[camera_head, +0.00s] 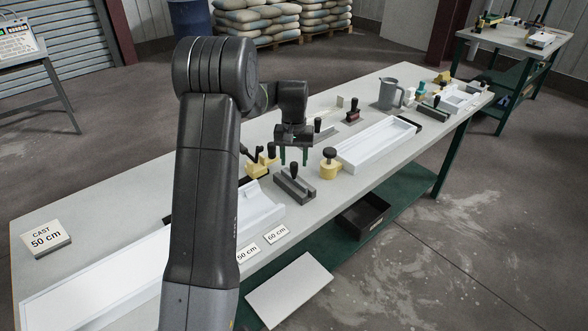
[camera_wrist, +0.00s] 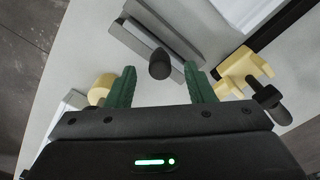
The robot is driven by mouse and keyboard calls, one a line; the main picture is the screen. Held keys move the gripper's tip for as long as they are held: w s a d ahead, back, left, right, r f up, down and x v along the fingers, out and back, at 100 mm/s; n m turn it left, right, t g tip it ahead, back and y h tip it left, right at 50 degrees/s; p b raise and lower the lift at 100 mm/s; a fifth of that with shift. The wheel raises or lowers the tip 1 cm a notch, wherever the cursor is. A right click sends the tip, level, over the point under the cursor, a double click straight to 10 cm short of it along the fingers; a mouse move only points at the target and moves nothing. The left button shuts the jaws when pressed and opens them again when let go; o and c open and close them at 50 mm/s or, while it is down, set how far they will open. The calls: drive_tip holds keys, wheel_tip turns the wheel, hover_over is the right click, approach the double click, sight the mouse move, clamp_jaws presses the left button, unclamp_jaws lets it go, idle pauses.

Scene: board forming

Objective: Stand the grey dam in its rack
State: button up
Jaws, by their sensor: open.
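In the wrist view nothing is held in my gripper (camera_wrist: 158,85). I cannot tell for certain which part is the rack.
A yellow clamp with a black lever (camera_head: 262,164) stands left of the dam, and a yellow knobbed piece (camera_head: 330,164) stands right. A long white mould (camera_head: 378,144) lies farther right, with a grey jug (camera_head: 390,93) behind it. Another white mould (camera_head: 262,208) lies near left.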

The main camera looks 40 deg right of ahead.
sight(294, 163)
wheel_tip(294, 163, up, 9)
drive_tip(key=shift+r+b, duration=0.15)
drive_tip(key=shift+b, duration=0.25)
wheel_tip(294, 163, down, 14)
drive_tip(key=shift+r+p, duration=0.15)
drive_tip(key=shift+p, duration=0.85)
drive_tip(key=shift+r, duration=0.25)
